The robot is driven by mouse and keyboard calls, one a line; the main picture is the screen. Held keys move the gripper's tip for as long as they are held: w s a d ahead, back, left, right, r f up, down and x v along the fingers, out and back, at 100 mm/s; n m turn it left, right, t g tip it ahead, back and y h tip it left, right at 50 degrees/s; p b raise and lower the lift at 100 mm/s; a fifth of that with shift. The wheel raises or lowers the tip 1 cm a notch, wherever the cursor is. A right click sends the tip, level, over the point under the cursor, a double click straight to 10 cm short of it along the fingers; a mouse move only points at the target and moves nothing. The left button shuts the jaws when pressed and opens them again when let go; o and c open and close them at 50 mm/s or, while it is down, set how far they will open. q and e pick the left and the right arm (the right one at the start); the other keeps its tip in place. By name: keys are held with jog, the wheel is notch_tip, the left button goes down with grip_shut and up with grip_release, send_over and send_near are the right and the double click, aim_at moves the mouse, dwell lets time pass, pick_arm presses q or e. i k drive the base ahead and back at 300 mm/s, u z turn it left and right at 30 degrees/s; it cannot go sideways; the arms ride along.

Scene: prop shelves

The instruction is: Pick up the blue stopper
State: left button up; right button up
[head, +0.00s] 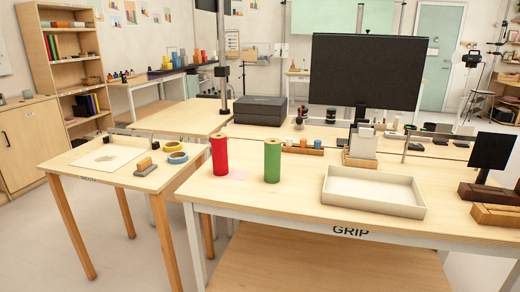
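A small wooden holder (302,150) stands on the GRIP table, behind the green cylinder. Small pegs stand in it. The one at its right end (317,144) looks blue and may be the blue stopper, but it is too small to be sure. An orange peg (303,143) is beside it, and another small peg (289,141) is at the left end. Neither of my grippers is in view.
A red cylinder (219,156) and a green cylinder (272,160) stand on the table (250,200), in front of the holder. A white tray (372,206) lies to the right. Wooden blocks (497,214) and a dark panel (491,151) are far right. A large black screen (366,72) rises behind.

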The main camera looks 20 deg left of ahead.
aim_at(317, 143)
jog(key=z, duration=0.1)
jog(key=k, duration=0.45)
jog(key=u, duration=1.4)
jog(key=i, duration=2.05)
jog(key=z, duration=0.8)
jog(key=i, duration=0.5)
jog(key=z, duration=0.5)
jog(key=k, duration=0.5)
jog(key=u, duration=3.5)
jog(key=k, duration=0.45)
